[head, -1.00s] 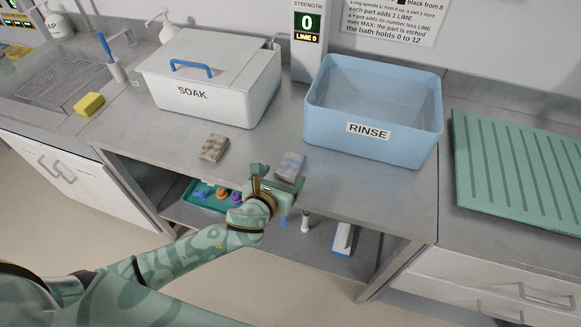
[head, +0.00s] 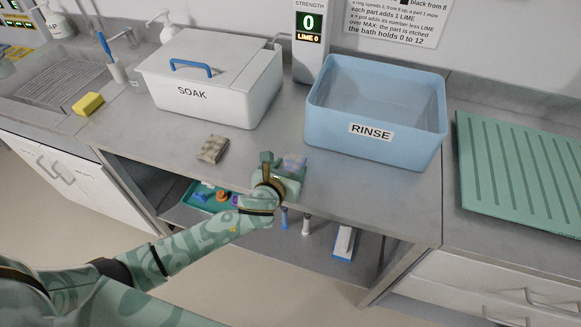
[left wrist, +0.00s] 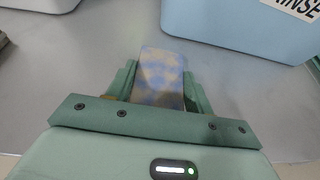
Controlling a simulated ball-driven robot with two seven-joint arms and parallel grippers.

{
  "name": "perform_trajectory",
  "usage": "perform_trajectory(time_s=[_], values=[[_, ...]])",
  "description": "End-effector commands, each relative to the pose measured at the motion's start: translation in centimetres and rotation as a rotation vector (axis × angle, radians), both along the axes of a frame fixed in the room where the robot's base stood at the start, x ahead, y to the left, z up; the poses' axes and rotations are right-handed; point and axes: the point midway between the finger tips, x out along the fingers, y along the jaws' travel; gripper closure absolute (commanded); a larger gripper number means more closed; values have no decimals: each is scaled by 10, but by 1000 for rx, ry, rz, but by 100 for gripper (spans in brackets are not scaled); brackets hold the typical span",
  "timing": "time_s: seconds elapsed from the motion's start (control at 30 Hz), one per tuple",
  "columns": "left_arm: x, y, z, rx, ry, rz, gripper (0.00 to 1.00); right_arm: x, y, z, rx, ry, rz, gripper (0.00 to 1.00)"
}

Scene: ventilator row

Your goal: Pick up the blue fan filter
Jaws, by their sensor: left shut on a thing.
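The blue fan filter (head: 294,162) is a small block mottled blue and tan, near the front edge of the counter. In the left wrist view the filter (left wrist: 161,78) sits between the two fingers. My left gripper (head: 285,167) is shut on it, and the hand hides most of it in the head view. In the left wrist view the gripper (left wrist: 160,92) has a finger against each side of the filter. I cannot tell whether the filter still touches the counter. My right gripper is not in view.
A brown-grey filter (head: 213,149) lies to the left. The white SOAK box (head: 205,100) and the blue RINSE tub (head: 375,147) stand behind. A green ribbed drainer (head: 520,180) is at right, a yellow sponge (head: 88,104) at left. A shelf below holds a teal tray (head: 190,197).

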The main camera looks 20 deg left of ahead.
Motion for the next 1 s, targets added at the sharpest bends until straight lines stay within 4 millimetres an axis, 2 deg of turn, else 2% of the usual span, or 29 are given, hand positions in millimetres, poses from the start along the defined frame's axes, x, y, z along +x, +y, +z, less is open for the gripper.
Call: perform_trajectory(time_s=[0.17,0.37,0.6,0.8,1.0], values=[[0,0,7,0,-1,0,70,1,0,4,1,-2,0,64],[-1,0,40,0,-4,-1,70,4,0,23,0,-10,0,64],[-53,10,101,-1,-2,-2,70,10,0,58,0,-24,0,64],[-105,19,116,1,3,-1,70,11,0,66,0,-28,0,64],[-132,24,127,0,2,0,70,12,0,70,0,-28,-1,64]])
